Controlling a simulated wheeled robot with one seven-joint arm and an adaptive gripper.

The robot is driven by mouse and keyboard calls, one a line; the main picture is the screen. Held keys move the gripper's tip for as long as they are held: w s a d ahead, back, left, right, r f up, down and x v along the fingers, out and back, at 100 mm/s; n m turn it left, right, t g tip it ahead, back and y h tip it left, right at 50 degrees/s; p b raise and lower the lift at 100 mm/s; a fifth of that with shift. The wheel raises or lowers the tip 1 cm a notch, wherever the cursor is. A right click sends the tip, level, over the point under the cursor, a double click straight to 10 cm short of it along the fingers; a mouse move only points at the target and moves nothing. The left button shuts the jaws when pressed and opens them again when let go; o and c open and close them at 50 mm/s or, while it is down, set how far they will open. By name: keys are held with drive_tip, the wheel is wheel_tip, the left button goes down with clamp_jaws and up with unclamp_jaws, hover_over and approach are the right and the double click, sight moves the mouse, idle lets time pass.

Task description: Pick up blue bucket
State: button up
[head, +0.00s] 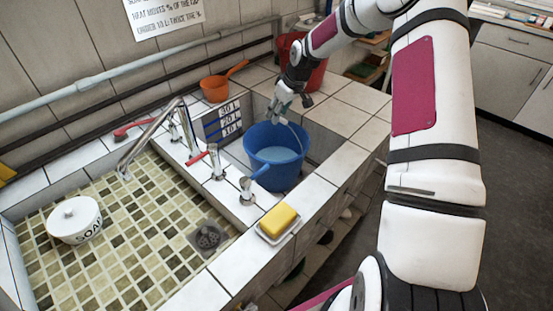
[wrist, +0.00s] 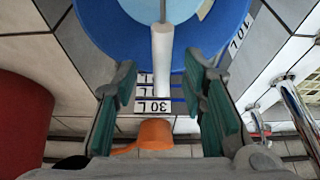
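The blue bucket (head: 262,163) stands in a small tiled basin at the sink's right end, with a pale blue, water-like surface inside. Its handle (head: 300,137) is raised towards my gripper (head: 284,108), which is above the bucket's back rim. In the wrist view the bucket (wrist: 100,25) fills the top. The white handle grip (wrist: 162,50) lies between the two spread fingers of my gripper (wrist: 162,85), with gaps on both sides. The fingers are open and do not visibly touch the grip.
Metal taps (head: 215,163) stand left of the bucket. A yellow sponge (head: 278,220) lies on a dish on the front ledge. An orange pan (head: 215,90) and a red bin (head: 313,78) are behind. A white soap pot (head: 75,220) sits in the wide tiled sink.

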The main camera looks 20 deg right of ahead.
drive_tip(key=shift+x, duration=1.55)
drive_tip(key=shift+c, duration=0.3)
clamp_jaws()
drive_tip(key=shift+w+r, duration=0.15)
drive_tip(key=shift+r, duration=0.15)
